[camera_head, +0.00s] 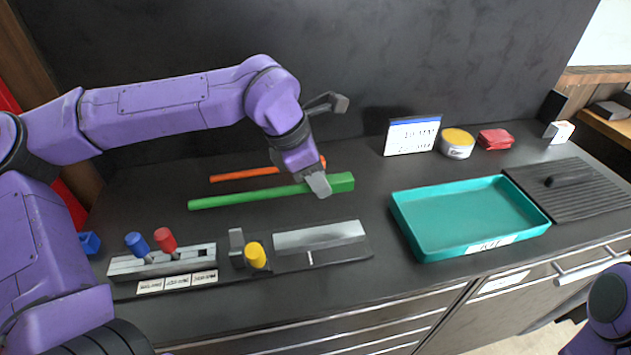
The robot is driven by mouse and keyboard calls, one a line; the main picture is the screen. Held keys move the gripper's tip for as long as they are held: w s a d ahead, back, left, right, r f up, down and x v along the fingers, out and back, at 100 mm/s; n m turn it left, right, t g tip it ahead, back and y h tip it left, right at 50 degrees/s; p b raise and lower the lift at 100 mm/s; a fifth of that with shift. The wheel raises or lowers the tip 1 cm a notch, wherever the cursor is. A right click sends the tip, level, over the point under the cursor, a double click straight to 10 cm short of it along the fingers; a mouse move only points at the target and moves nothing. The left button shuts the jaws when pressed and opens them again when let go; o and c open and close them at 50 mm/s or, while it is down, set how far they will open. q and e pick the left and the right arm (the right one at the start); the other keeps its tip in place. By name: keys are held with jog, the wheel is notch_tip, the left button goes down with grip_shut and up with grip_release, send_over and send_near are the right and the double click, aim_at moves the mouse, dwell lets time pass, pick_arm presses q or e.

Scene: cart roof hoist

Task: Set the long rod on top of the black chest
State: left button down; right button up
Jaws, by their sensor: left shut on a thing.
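A long green rod (250,197) with a thicker block-like right end lies across the middle of the dark counter. My left gripper (319,186) reaches down from above and is shut on the green rod near its thick end. I cannot tell whether the rod is lifted off the counter. An orange rod (245,174), shorter in view, lies behind it, partly hidden by my gripper. No clear black chest shows; a black ribbed panel (590,192) with a dark knob-like piece lies at the right. My right gripper is out of view.
A teal tray (403,222) stands empty right of centre. A lever box (130,267), a yellow knob (256,255) and a grey plate (320,238) are in front. A white sign (411,136), a yellow-topped tin (457,143) and red packets (494,139) stand behind.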

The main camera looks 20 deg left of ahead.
pick_arm(q)
jog(key=w+a+f+p, duration=0.1)
jog(key=w+a, duration=0.2)
jog(key=p, duration=0.1)
send_over(313, 198)
jog(key=s, duration=0.1)
jog(key=f, duration=0.5)
jog(key=shift+s+a+f, duration=0.1)
jog(key=shift+a+f, duration=0.15)
jog(key=shift+f, duration=0.15)
jog(key=shift+a+f, duration=0.15)
jog(key=shift+f, duration=0.05)
jog(key=f, duration=0.2)
jog(key=f+p, duration=0.1)
jog(key=shift+a+f, duration=0.3)
jog(key=shift+f, duration=0.1)
jog(key=shift+w+f, duration=0.15)
jog(key=shift+w, duration=0.1)
jog(key=shift+s+d, duration=0.1)
jog(key=shift+s, duration=0.05)
jog(key=c, duration=0.8)
grip_release()
jog(key=shift+f, duration=0.15)
jog(key=shift+c, duration=0.2)
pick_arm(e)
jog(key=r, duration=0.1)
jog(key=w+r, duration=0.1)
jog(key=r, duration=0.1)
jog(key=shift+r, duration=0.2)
